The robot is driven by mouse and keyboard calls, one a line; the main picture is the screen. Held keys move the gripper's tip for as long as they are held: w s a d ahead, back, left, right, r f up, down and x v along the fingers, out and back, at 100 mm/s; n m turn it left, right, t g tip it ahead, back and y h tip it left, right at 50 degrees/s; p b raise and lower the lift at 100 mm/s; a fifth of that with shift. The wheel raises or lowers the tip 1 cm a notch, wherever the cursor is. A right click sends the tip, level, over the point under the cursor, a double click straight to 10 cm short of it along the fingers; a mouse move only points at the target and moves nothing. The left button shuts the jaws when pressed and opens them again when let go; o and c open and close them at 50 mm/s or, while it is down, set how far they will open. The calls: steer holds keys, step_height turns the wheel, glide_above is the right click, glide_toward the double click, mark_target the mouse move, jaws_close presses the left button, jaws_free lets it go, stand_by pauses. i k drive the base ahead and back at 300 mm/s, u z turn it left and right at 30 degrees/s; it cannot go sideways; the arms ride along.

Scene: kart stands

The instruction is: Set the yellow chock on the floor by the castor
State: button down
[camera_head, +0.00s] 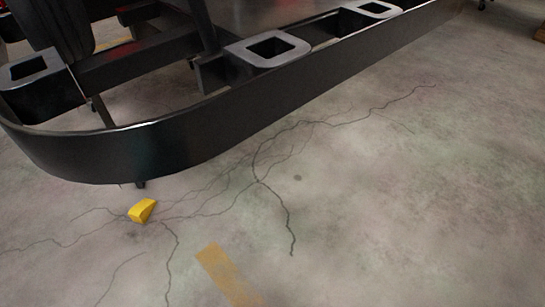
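The yellow chock (142,210) is a small wedge. It lies on the cracked concrete floor, just in front of the curved black bumper rail of the kart stand. A small dark part (140,184) shows under the lower edge of the rail, just above the chock in the picture. It may be the castor, but most of it is hidden behind the rail. A gap of floor shows between it and the chock. My gripper is not in this view.
The black curved rail (250,119) runs from the left up to the upper right, with grey brackets (267,49) on it. A dark tyre (62,28) stands behind it. A worn yellow floor mark (228,275) lies at bottom centre. The floor at right is clear.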

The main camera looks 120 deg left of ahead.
mark_target(140, 212)
steer(key=u, duration=1.45)
steer(key=i, duration=1.5)
steer(key=u, duration=3.9)
steer(key=i, duration=1.3)
